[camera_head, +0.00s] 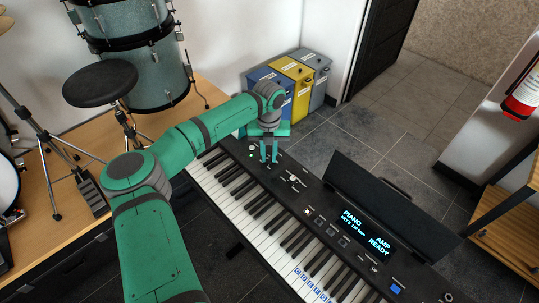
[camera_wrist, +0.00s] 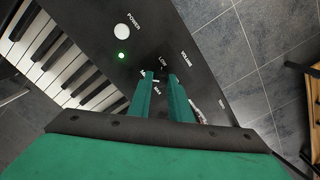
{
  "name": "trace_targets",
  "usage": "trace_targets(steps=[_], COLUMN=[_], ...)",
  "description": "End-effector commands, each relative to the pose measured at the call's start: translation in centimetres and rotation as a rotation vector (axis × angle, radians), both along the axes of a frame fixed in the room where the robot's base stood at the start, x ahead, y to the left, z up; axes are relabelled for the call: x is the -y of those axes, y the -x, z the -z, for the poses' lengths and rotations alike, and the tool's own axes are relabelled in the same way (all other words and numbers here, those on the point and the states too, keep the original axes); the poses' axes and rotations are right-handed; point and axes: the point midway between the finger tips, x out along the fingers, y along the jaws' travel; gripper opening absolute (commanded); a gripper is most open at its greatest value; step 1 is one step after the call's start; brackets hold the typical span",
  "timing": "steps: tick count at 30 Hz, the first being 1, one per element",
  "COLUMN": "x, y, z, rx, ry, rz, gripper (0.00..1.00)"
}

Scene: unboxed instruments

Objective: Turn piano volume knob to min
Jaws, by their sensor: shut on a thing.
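The black digital piano (camera_head: 318,200) runs diagonally across the head view, its lit display reading "PIANO" and "AMP READY". My gripper (camera_head: 269,157) points down at the panel near the piano's far left end. In the wrist view my gripper (camera_wrist: 161,77) has its two green fingertips close together on the panel, beside the "LOW" and "VOLUME" labels. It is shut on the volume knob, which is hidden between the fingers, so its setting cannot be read. A white power button (camera_wrist: 122,31) and a lit green light (camera_wrist: 121,56) are left of the fingers.
White and black keys (camera_head: 240,200) lie along the near side of the panel. Other controls (camera_head: 293,179) sit right of my gripper. A dark music stand (camera_head: 385,205) rises behind the display.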

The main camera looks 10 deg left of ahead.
Motion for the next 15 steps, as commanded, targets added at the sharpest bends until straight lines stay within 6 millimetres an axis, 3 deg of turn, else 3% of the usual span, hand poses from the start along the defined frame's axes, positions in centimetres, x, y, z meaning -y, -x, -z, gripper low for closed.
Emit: trace_targets(steps=[1, 2, 3, 15], x=[0.01, 0.01, 0.02, -0.02], y=[-0.22, -0.22, -0.19, -0.07], z=[-0.23, -0.23, -0.21, -0.57], rx=[0.007, 0.006, 0.006, 0.002], ry=[0.000, 0.001, 0.001, -0.001], rz=[0.000, 0.000, 0.000, 0.001], gripper=[0.00, 0.25, 0.35, 0.37])
